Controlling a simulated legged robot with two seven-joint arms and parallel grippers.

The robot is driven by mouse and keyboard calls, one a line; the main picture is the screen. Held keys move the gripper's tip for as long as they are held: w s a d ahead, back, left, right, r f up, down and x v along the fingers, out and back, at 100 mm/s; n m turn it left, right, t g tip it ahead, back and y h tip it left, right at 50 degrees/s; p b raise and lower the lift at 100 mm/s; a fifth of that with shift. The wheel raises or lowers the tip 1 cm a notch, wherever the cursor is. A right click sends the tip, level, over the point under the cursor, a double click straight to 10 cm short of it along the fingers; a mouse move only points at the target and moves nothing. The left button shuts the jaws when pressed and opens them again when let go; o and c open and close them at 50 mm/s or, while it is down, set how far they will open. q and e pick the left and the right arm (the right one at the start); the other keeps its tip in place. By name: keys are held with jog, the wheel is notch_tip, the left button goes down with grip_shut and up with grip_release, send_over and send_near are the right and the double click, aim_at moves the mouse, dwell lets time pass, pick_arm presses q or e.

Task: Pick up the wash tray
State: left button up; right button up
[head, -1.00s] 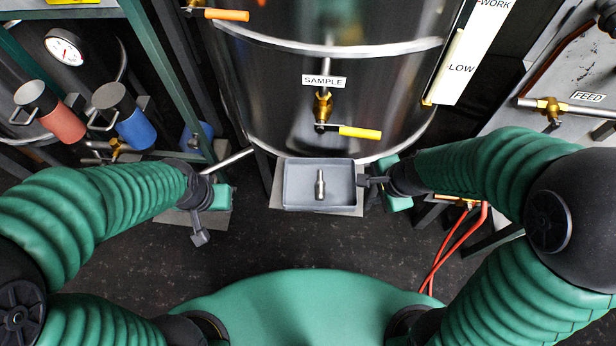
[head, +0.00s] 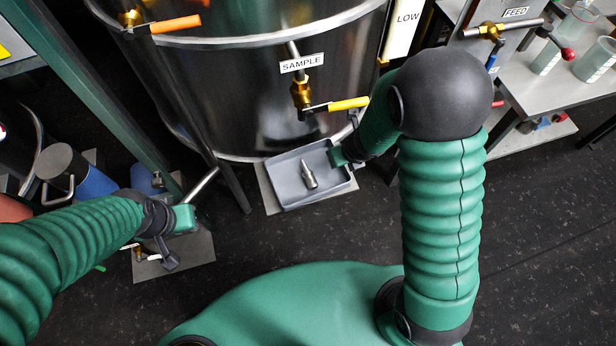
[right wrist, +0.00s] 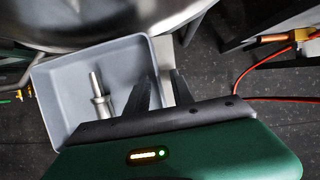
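The wash tray (head: 285,186) is a shallow grey rectangular tray below the sample valve of the steel vessel. A metal fitting (head: 309,176) lies in it. The tray rests on a pale plate (head: 268,200) on the floor. My right gripper (head: 345,150) is at the tray's right side. In the right wrist view its fingers (right wrist: 166,90) are apart, one inside the tray (right wrist: 75,92) and one outside, with the right wall between them. The outer finger appears clear of the wall. My left gripper (head: 170,262) hangs apart from the tray, at left; its finger gap is unclear.
The steel vessel (head: 230,90) stands close behind the tray, with the yellow-handled sample valve (head: 345,104) above it. A bench with beakers (head: 545,60) is at the right. Blue (head: 95,180) and other canisters stand at the left. The dark floor in front is open.

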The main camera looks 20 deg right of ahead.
jog(key=shift+a+r, duration=0.15)
jog(key=shift+a, duration=0.35)
jog(key=shift+s+d+f, duration=0.1)
jog(key=shift+d+f, duration=0.1)
jog(key=shift+d, duration=0.5)
grip_shut()
jog(key=shift+a+r, duration=0.1)
jog(key=shift+a, duration=0.3)
jog(key=shift+d, duration=0.2)
jog(key=shift+a, duration=0.1)
